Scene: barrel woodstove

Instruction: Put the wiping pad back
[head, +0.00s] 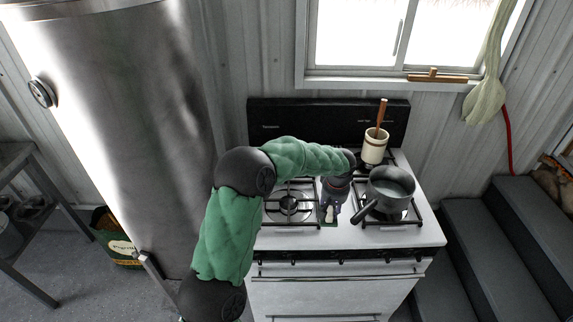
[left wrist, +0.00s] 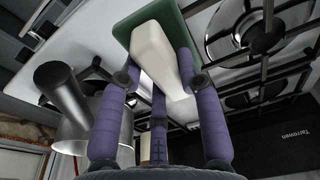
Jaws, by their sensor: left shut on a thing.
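The wiping pad is a green pad with a cream block handle. In the left wrist view the green pad (left wrist: 124,30) shows beyond the fingers, with its handle (left wrist: 152,50) between them. My left gripper (left wrist: 160,75) is shut on the handle. In the head view my left gripper (head: 333,197) points down over the stove top, between the left burner and the pot. The wiping pad (head: 329,215) shows small just below its fingers. I cannot tell whether the pad touches the stove. My right gripper is not in view.
A grey pot (head: 392,182) stands on the right burner, close to the gripper, its handle pointing toward the lower left. A cream crock (head: 374,150) with a wooden utensil stands behind it. The white stove's front edge (head: 350,241) is clear. Dark steps (head: 490,240) rise at right.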

